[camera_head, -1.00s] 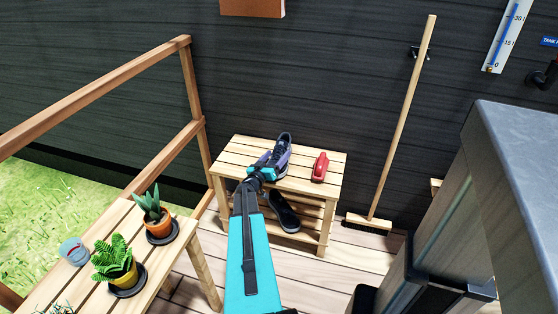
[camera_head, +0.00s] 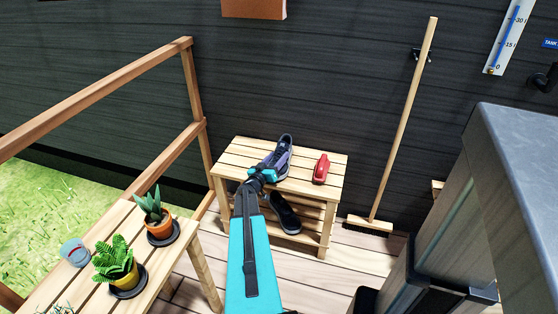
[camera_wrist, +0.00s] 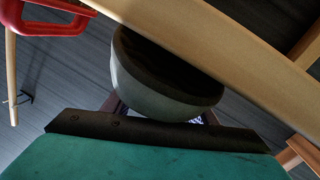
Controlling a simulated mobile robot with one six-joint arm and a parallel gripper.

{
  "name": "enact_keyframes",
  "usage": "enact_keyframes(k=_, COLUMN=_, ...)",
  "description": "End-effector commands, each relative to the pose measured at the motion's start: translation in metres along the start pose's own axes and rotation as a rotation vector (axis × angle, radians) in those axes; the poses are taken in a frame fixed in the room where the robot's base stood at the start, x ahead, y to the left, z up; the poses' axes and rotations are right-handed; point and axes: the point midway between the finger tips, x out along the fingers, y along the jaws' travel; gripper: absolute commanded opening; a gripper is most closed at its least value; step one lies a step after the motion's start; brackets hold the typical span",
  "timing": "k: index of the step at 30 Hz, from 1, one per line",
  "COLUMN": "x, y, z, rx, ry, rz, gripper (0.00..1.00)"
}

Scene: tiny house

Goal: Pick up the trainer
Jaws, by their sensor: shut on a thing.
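The trainer (camera_head: 284,151), purple-grey with a dark opening, is at the back of the small slatted bench (camera_head: 232,152). My gripper (camera_head: 266,174) is shut on the trainer's near end. I cannot tell whether the trainer is clear of the slats. In the wrist view, a rounded grey and dark shoe end (camera_wrist: 150,90), which looks like the trainer's, fills the middle just past the jaw edge. The jaws hide part of it.
A red-handled thing (camera_head: 321,168) lies on the bench right of the trainer. A dark shoe (camera_head: 286,213) is on the lower shelf. A broom (camera_head: 403,120) leans on the wall. Potted plants (camera_head: 152,222) stand on the table at left, beside a wooden railing (camera_head: 90,92).

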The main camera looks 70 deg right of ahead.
Motion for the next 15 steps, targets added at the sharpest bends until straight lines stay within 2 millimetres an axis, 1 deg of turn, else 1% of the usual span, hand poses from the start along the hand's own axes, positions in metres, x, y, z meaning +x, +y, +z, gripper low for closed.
enact_keyframes(k=5, x=0.0, y=0.002, z=-0.006, rx=0.001, ry=0.001, rz=0.0, gripper=0.21)
enact_keyframes(k=10, x=-0.001, y=0.007, z=-0.02, rx=0.001, ry=0.002, rz=0.0, gripper=0.21)
enact_keyframes(k=14, x=-0.001, y=0.014, z=-0.038, rx=0.001, ry=0.002, rz=0.0, gripper=0.21)
enact_keyframes(k=15, x=-0.005, y=0.016, z=-0.035, rx=0.0, ry=0.001, rz=-0.001, gripper=0.21)
